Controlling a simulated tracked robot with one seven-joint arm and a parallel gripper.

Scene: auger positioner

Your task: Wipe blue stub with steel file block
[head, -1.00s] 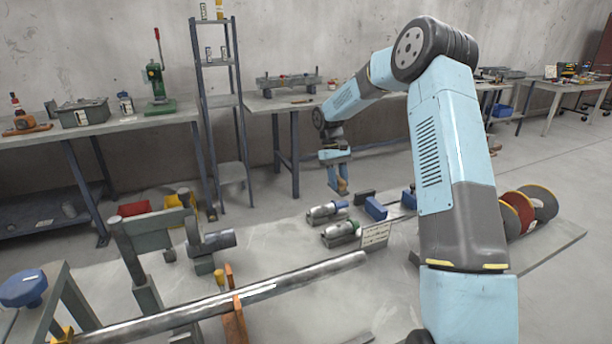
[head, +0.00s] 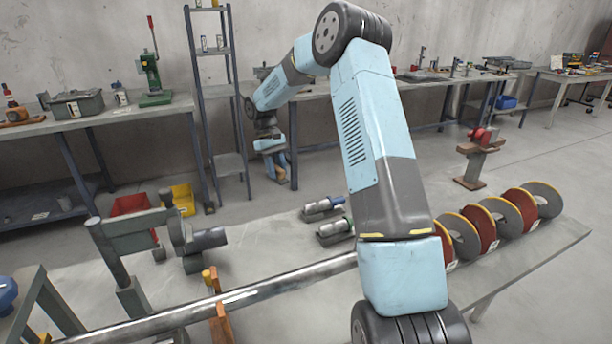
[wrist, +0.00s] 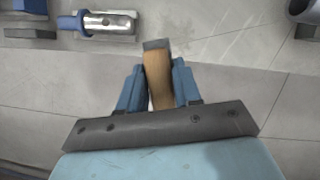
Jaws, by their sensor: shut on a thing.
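The steel file block (wrist: 157,80) has a tan wooden body and a grey end, and my gripper (wrist: 157,92) is shut on its sides. In the head view my gripper (head: 281,172) hangs down over the far side of the bench, with the block only small between the fingers. The blue stub (wrist: 108,22), a silver cylinder with a blue end, lies in a dark cradle at the upper left of the wrist view. It also shows in the head view (head: 322,206), right of and nearer than my gripper. The block is apart from it.
A similar cylinder with a green end (head: 335,230) lies nearer than the blue stub. A long steel bar (head: 270,285) crosses the front. A grey clamp-like fixture (head: 140,235) stands left. Several red and grey discs (head: 485,228) stand right. My arm hides part of the bench.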

